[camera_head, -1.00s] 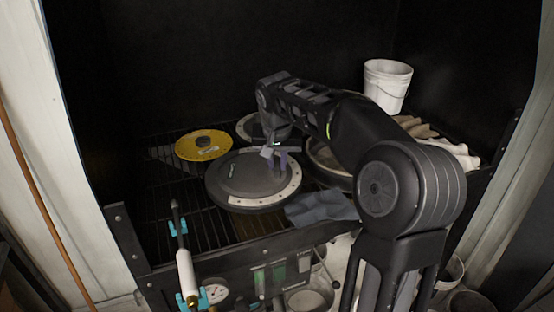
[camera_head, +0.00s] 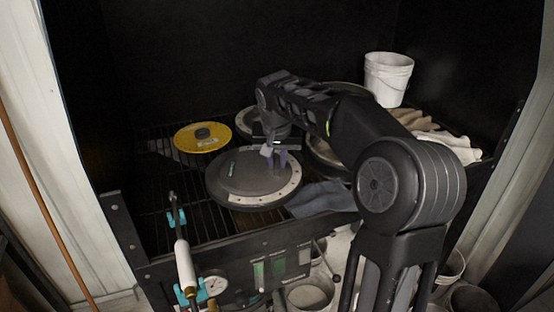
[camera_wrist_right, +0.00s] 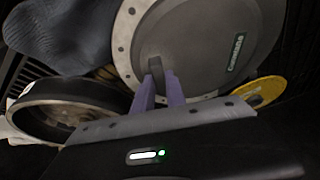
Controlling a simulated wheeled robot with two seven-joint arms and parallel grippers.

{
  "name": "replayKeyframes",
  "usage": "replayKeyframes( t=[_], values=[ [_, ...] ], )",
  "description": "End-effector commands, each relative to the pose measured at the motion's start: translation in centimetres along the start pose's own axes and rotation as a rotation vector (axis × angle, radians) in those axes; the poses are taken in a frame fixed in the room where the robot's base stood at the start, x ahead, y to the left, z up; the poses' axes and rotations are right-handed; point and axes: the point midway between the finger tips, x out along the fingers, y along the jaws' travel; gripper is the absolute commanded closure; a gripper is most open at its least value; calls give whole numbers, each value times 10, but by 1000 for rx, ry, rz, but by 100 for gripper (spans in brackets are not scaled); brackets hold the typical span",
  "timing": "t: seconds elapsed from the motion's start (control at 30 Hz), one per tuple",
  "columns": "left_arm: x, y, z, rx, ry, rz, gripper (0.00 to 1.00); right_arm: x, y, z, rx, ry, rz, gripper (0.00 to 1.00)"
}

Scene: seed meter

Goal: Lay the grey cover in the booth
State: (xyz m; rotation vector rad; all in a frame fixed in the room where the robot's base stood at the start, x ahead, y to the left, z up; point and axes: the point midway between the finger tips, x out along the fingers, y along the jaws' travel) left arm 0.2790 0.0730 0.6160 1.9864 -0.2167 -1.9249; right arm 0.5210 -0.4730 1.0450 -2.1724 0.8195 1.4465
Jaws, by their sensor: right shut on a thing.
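The grey cover (camera_head: 247,172) is a round dark grey disc with a paler, hole-dotted rim section and a small green label. It is in the black booth, over the slatted grate (camera_head: 178,215); I cannot tell whether it touches the grate. My right gripper (camera_head: 277,158) is at its right side. In the right wrist view, the purple fingers (camera_wrist_right: 160,85) are shut on a dark upright tab of the cover (camera_wrist_right: 205,45). The arm hides part of the area behind the cover. My left gripper is not in view.
A yellow disc (camera_head: 204,138) lies behind the cover at left. A blue-grey cloth (camera_head: 322,198) lies close to its right front. A round pan (camera_wrist_right: 70,110) is beside it. A white bucket (camera_head: 387,80) and gloves (camera_head: 440,140) are at right.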

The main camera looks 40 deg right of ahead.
Motion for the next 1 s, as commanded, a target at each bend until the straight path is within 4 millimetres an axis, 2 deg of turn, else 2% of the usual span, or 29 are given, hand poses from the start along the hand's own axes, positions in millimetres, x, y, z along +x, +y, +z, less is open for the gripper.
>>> replayKeyframes(
  t=[0.4, 0.43, 0.7, 1.0],
  values=[
    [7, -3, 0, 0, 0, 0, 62, 8, 0, 4, 1, 0, 0, 100],
    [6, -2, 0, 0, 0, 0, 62, 8, 0, 3, 1, 0, 0, 82],
    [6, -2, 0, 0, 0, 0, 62, 8, 0, 3, 0, 0, 0, 60],
    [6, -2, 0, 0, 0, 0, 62, 7, 0, 4, 0, -2, 1, 58]
  ],
)
